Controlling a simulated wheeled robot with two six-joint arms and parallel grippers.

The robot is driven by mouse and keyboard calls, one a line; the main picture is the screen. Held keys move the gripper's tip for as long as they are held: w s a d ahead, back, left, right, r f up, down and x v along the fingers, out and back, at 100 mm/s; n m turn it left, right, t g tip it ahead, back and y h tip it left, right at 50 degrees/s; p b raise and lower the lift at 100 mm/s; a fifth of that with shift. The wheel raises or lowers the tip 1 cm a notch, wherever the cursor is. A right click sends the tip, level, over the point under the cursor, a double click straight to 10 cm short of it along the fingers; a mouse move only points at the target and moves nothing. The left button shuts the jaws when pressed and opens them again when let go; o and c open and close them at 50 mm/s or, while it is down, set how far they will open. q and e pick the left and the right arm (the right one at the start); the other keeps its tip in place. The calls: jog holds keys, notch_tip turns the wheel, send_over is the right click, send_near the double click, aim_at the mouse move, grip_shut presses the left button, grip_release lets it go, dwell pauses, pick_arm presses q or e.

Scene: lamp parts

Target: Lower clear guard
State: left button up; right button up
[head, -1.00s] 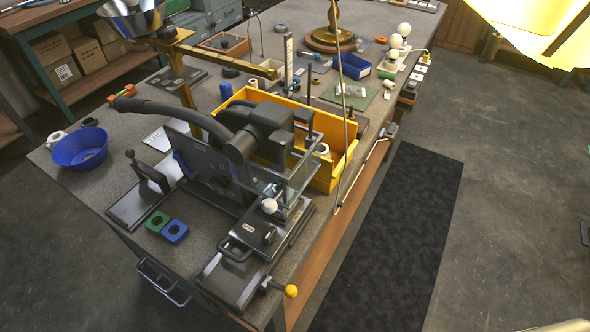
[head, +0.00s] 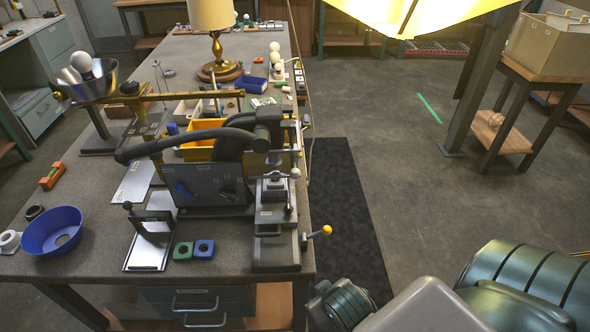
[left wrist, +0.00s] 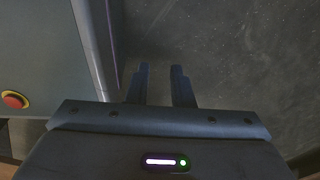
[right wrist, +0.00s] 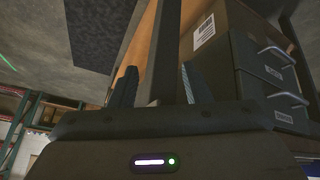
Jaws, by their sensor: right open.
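The bench machine (head: 212,188) stands near the front right of the table in the head view. The clear guard (head: 284,160) is hard to make out at its right side, above the grey vise-like base (head: 277,238); its exact tilt cannot be told. A lever with a yellow knob (head: 326,230) sticks out at the right. My right gripper (right wrist: 160,85) is open and empty in the right wrist view, low beside the bench. My left gripper (left wrist: 161,72) has its fingers apart with nothing between them, over the floor. Neither gripper touches the machine.
A yellow bin (head: 202,138) stands behind the machine. Drawers (right wrist: 268,85) show close to my right gripper.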

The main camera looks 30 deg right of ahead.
notch_tip(320, 180, up, 6)
jog(key=m+t+h, duration=0.2)
jog(key=t+h, duration=0.2)
jog(key=t, duration=0.7)
send_near(297, 177)
jog(key=w, duration=0.1)
jog(key=p+x, duration=0.3)
jog(key=x, duration=0.6)
jog(key=shift+w+d, duration=0.1)
jog(key=shift+d, duration=0.1)
pick_arm(q)
jog(key=r, duration=0.4)
jog(key=shift+a+p, duration=0.3)
jog(key=shift+a, duration=0.05)
pick_arm(e)
jog(key=shift+w+d+f, duration=0.1)
jog(key=shift+w+d, duration=0.05)
jog(key=shift+w, duration=0.25)
pick_arm(q)
jog(key=shift+f, duration=0.1)
pick_arm(e)
grip_shut()
jog(key=shift+f, duration=0.1)
